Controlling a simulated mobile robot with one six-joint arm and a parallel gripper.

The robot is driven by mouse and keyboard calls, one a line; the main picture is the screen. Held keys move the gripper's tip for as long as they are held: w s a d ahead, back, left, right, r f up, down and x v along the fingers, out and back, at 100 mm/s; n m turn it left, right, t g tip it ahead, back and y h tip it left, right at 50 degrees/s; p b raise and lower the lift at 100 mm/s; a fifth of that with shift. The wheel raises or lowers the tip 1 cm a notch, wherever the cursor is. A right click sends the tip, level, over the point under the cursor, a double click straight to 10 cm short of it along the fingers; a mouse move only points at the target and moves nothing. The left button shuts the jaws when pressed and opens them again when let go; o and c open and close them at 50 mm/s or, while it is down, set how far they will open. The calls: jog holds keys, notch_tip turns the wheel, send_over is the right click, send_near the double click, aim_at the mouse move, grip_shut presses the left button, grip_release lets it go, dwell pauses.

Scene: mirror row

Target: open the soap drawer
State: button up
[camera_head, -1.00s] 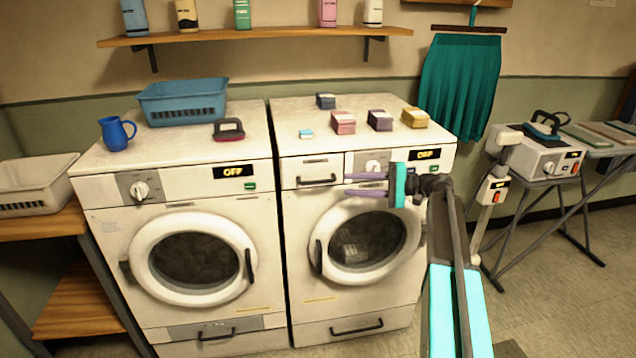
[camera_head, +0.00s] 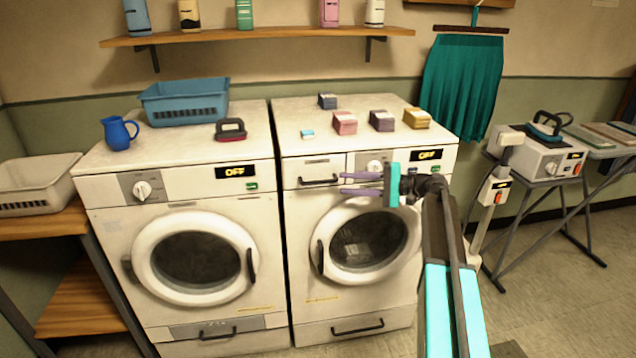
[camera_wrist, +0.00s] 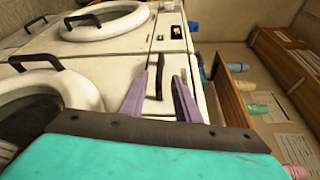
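The soap drawer (camera_head: 318,164) is the small front panel at the top left of the right-hand washing machine. It looks shut, flush with the front. Its dark bar handle (camera_head: 319,181) runs level across its lower part. My gripper (camera_head: 342,183) is open, its two purple fingers pointing left, just right of the handle in the head view. In the wrist view the handle (camera_wrist: 159,77) appears upright between the two open fingers, a little beyond them. I see no contact with it. The gripper is empty.
The right machine's round door (camera_head: 368,243) lies below my gripper, and its dial (camera_head: 375,168) is partly behind it. Several small boxes stand on the machine's top (camera_head: 350,143). The left washing machine (camera_head: 100,190) stands close beside. A wooden shelf (camera_head: 255,33) is above.

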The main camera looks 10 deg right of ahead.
aim_at(324, 182)
jog(key=p+x, duration=0.1)
jog(key=x, duration=0.8)
jog(key=shift+w+a, duration=0.1)
jog(key=shift+a, duration=0.3)
